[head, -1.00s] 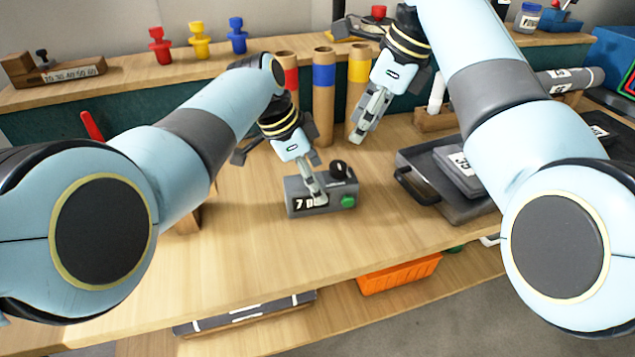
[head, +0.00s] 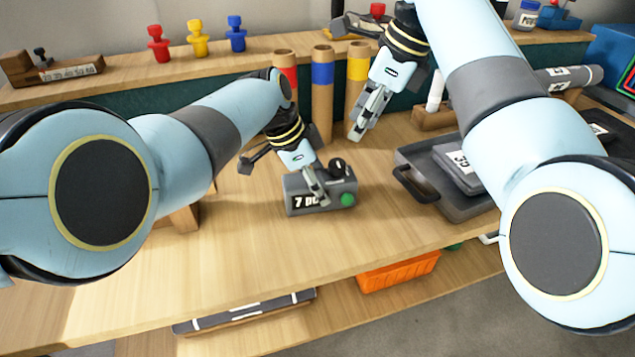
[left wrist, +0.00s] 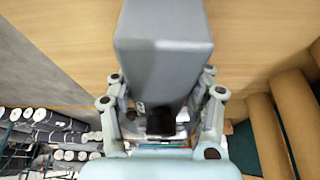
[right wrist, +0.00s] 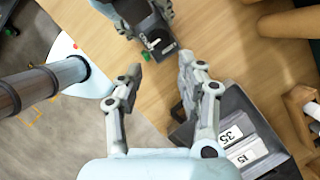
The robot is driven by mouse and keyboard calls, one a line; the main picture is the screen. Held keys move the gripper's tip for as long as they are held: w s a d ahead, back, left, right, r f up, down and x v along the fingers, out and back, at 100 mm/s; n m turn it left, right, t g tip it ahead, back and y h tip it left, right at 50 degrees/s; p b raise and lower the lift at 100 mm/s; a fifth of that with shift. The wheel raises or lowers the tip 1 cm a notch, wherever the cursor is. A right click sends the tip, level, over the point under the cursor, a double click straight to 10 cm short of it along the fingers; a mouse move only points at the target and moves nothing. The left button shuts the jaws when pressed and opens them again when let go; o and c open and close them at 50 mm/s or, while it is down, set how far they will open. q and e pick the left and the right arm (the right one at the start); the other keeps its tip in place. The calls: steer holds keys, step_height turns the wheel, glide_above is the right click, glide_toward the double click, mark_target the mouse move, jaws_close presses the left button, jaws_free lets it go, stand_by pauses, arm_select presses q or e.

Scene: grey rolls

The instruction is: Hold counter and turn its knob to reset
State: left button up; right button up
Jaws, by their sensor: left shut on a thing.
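The counter (head: 297,205) is a small grey box on the table, with a "7" display, a green button (head: 347,200) and a black knob (head: 338,167) on top. My left gripper (head: 318,193) is shut on the counter's body from above and covers part of its display. In the left wrist view the grey counter body (left wrist: 165,60) sits between the fingers, with a dark round part below it. My right gripper (head: 358,130) is empty, above and behind the counter. In the right wrist view its fingers (right wrist: 160,68) are spread, with the counter (right wrist: 157,40) beyond them.
A dark tray (head: 415,165) with numbered grey pieces stands right of the counter. Tubes with red, blue (head: 323,76) and yellow bands stand behind it. An orange bin (head: 398,272) is below the table edge. The tabletop in front of the counter is clear.

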mark_target(338, 162)
arm_select(q)
steer(key=c, duration=0.4)
steer(key=shift+c, duration=0.4)
arm_select(e)
steer(key=shift+o, duration=1)
steer(key=shift+d+r, duration=0.1)
steer(key=shift+o, duration=0.7)
steer(key=shift+w+d+r+n, duration=0.2)
steer(key=shift+d+r+n, duration=0.05)
steer(key=shift+r+n, duration=0.25)
steer(key=shift+n+g+y, duration=0.3)
steer(key=shift+n+y, duration=0.1)
steer(key=shift+n, duration=0.1)
steer(key=x, duration=1.1)
steer(key=shift+d+f, duration=0.1)
steer(key=shift+c, duration=0.4)
